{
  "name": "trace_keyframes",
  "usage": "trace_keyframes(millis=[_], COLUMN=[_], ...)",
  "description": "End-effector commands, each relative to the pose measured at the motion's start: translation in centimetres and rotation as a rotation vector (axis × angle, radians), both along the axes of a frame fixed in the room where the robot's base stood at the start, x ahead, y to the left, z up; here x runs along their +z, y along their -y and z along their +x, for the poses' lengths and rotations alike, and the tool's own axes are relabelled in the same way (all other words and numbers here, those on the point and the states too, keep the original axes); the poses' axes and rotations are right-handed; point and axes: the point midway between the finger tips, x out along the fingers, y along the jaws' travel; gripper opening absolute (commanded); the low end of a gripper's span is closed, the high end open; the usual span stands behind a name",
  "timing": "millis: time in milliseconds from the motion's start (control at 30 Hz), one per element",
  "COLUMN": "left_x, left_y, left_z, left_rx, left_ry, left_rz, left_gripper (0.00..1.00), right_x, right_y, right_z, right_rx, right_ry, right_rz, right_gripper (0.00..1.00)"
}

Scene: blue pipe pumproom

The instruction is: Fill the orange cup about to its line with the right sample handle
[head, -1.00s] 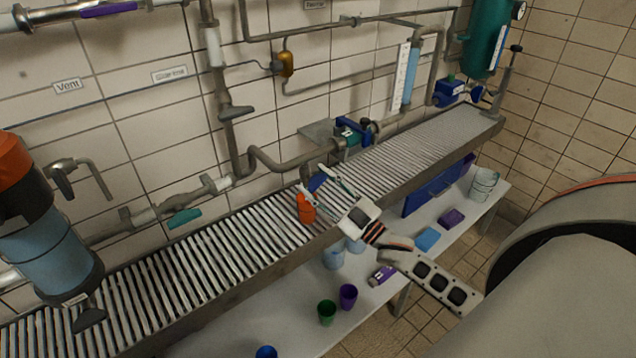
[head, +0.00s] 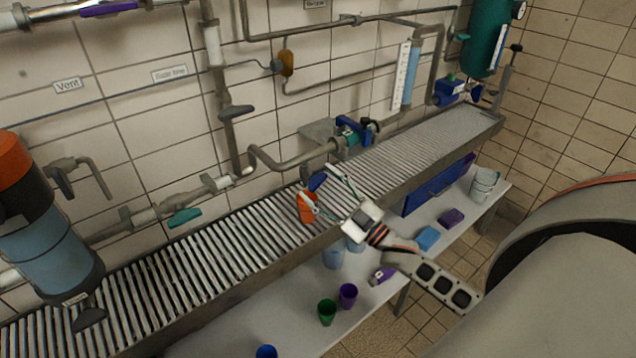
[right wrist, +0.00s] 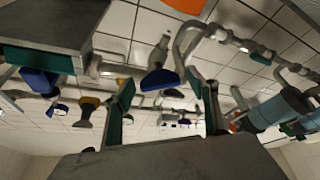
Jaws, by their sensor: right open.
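The orange cup (head: 306,207) stands on the slatted grating, just below a blue handle (head: 317,181) on the end of a wall pipe. My right gripper (head: 319,186) is open and empty. Its fingers point at the handle and the cup, with one finger overlapping the cup's right edge in the head view; I cannot tell if they touch. In the right wrist view a blue handle (right wrist: 158,79) shows between the two spread fingers (right wrist: 161,87), and an orange patch (right wrist: 187,5) shows at the top edge. The cup's line and contents cannot be made out. My left gripper is out of view.
A teal handle (head: 185,217) sits on another pipe to the left. A blue-handled valve (head: 352,133) stands behind the grating (head: 235,240). The grating left of the orange cup is clear.

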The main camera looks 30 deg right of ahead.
Motion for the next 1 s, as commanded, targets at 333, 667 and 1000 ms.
trace_keyframes(millis=[333, 667, 1000], left_x=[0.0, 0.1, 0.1], left_y=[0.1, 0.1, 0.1], left_z=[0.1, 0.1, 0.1], left_rx=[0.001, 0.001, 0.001], left_ry=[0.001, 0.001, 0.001], left_rz=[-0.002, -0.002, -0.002], left_gripper=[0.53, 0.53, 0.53], right_x=[-2.4, -3.5, -3.6], right_y=[1.8, 2.8, 2.9], right_z=[-6.2, -9.7, -9.9], right_rx=[0.000, 0.000, 0.000], right_ry=[-0.004, -0.001, 0.000], right_rz=[-0.001, -0.001, -0.002], right_gripper=[0.58, 0.58, 0.51])
